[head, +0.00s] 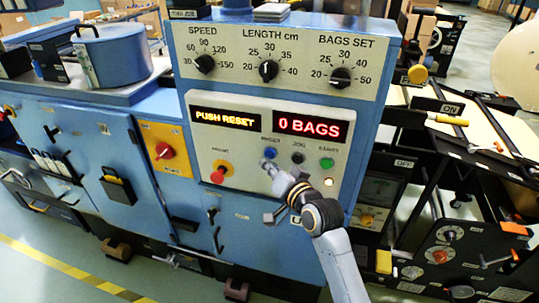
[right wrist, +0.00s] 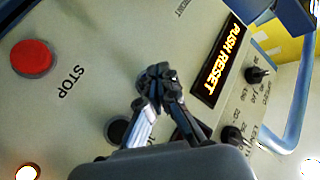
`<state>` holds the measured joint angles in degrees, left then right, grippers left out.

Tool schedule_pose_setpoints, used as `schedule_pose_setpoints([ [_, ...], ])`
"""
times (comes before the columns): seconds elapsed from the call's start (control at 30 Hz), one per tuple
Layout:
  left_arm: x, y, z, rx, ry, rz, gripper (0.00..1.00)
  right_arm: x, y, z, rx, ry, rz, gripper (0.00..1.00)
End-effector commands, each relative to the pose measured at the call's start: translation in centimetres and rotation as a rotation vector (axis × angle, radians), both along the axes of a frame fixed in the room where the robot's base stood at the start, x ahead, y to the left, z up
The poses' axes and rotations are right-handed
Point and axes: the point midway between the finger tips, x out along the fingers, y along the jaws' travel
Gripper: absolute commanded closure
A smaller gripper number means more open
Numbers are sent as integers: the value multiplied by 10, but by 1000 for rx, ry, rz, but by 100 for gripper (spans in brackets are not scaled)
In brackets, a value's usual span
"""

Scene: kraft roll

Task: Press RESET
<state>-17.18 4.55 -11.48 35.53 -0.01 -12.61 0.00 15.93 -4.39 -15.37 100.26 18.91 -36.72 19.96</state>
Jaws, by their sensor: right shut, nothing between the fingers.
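The blue RESET button (head: 270,152) is on the cream panel (head: 235,113) under the orange display (head: 225,117), which reads PUSH RESET. My right gripper (head: 267,166) is shut and empty, its fingertips just below the blue button in the head view. In the right wrist view my shut fingers (right wrist: 158,85) point at the panel, left of the display (right wrist: 218,62). There the fingers hide the blue button, so I cannot tell whether they touch it. My left gripper is out of view.
A black JOG button (head: 298,158) and a green START button (head: 326,163) sit right of RESET. A red STOP button (right wrist: 33,58) is on the panel. The red display (head: 312,127) reads 0 BAGS. Dials (head: 268,70) line the upper panel. A red switch (head: 164,151) is left.

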Motion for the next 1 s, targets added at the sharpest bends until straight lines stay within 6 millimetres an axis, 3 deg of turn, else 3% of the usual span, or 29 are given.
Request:
schedule_pose_setpoints([
  [1.0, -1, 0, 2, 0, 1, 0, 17, 10, -3, 0, 0, 0, 0, 100],
])
